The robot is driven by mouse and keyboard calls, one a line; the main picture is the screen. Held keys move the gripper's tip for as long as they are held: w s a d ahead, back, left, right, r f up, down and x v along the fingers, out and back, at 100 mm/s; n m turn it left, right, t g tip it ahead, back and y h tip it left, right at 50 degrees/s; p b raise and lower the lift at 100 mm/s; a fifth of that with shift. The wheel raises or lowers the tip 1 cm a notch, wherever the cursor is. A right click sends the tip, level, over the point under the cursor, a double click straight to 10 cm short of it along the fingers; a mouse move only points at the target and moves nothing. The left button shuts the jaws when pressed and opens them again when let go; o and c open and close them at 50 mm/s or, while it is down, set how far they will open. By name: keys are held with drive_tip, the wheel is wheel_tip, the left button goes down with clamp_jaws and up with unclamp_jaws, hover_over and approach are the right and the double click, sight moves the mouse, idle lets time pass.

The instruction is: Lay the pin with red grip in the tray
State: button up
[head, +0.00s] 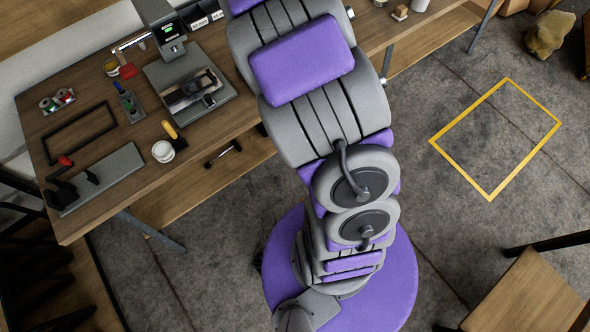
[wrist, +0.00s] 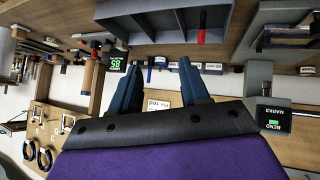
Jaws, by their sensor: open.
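In the wrist view, a red-gripped pin (wrist: 202,28) stands out against the front of a grey tray with dividers (wrist: 228,30) at the top of the picture. I cannot tell whether the pin is inside the tray or in front of it. My gripper (wrist: 157,80) is open, with two dark blue fingers spread apart and nothing visible between them. It is apart from the pin and the tray. In the head view my purple and grey arm runs up out of the picture, so the gripper does not show there.
A yellow floor outline (head: 460,164) is empty.

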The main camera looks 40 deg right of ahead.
drive_tip(key=s+a+r+g+y, duration=0.1)
drive_tip(key=s+a+r+g, duration=0.2)
drive_tip(key=s+a, duration=0.4)
drive_tip(key=s+a+r+g+y, duration=0.1)
drive_tip(key=s+a+r+g, duration=0.3)
drive_tip(key=s, duration=1.2)
drive_tip(key=s+a+r+g+y, duration=0.2)
drive_tip(key=s+a+r, duration=0.4)
drive_tip(key=s+a, duration=0.5)
drive_tip(key=shift+s+r+n+g, duration=0.25)
drive_tip(key=shift+s+n+g, duration=0.15)
drive_tip(key=shift+g, duration=0.3)
